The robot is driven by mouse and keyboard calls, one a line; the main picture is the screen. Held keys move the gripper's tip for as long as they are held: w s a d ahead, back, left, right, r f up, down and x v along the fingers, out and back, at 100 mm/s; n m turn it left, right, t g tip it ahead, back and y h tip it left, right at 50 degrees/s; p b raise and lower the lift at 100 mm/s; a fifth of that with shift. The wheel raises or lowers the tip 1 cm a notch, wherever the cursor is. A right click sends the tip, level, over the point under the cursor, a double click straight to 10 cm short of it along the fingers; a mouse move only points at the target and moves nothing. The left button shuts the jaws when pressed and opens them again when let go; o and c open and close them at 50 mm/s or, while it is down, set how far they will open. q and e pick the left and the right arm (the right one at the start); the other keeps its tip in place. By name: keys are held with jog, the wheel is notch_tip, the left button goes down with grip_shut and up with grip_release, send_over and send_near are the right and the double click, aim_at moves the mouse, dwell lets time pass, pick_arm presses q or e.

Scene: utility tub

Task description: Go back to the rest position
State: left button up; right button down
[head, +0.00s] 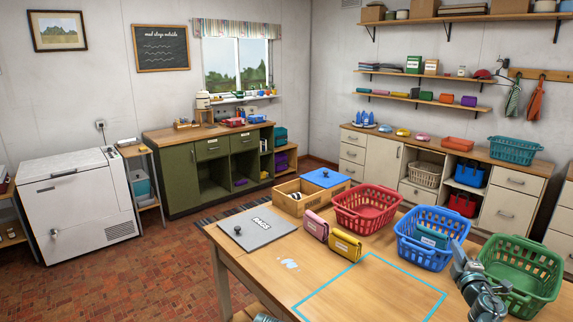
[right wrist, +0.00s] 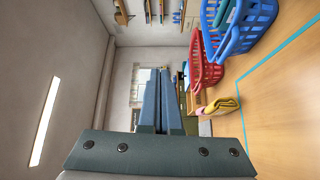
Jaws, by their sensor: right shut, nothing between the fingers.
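My right gripper (head: 458,248) is raised at the right of the wooden table, in front of the blue basket and left of the green basket in the head view. In the right wrist view my right gripper (right wrist: 158,75) shows two long blue-grey fingers with their tips together and nothing between them.
The table (head: 262,262) bears a red basket (head: 365,212), a blue basket (head: 425,250), a green basket (head: 520,285), pink (head: 316,225) and yellow (head: 345,244) pouches, a grey lid (head: 257,232) and a wooden box (head: 290,203). The area inside the light-blue tape outline (head: 345,265) is clear.

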jog(key=s+a+f+m+g, duration=0.4)
jog(key=a+f+m, duration=0.1)
jog(key=a+f, duration=0.2)
jog(key=s+a+f+m+g, duration=0.4)
jog(key=a+f+m+g, duration=0.1)
jog(key=a+f, duration=0.2)
jog(key=s+a+f+m+g+y, duration=0.1)
jog(key=s+a+f+m+g, duration=0.3)
jog(key=a, duration=0.4)
notch_tip(320, 180, down, 3)
jog(key=shift+s+r+m+g, duration=0.1)
jog(key=shift+s+m+g, duration=0.05)
jog(key=shift+m+g, duration=0.3)
jog(key=s+a+f+g+y, duration=0.2)
jog(key=s+a+g+y, duration=0.1)
jog(key=s+a, duration=0.4)
jog(key=s+a+f+n+b, duration=0.1)
jog(key=s+a+f+b, duration=0.1)
jog(key=a+f+b, duration=0.35)
jog(key=s+a+f+n+g+h+b, duration=0.1)
jog(key=s+a+f+n+b, duration=0.15)
jog(key=f+b, duration=0.65)
jog(key=s+a+f+n+b, duration=0.1)
jog(key=a+f+b, duration=0.4)
jog(key=f+b, duration=0.3)
notch_tip(320, 180, up, 17)
jog(key=p, duration=1.7)
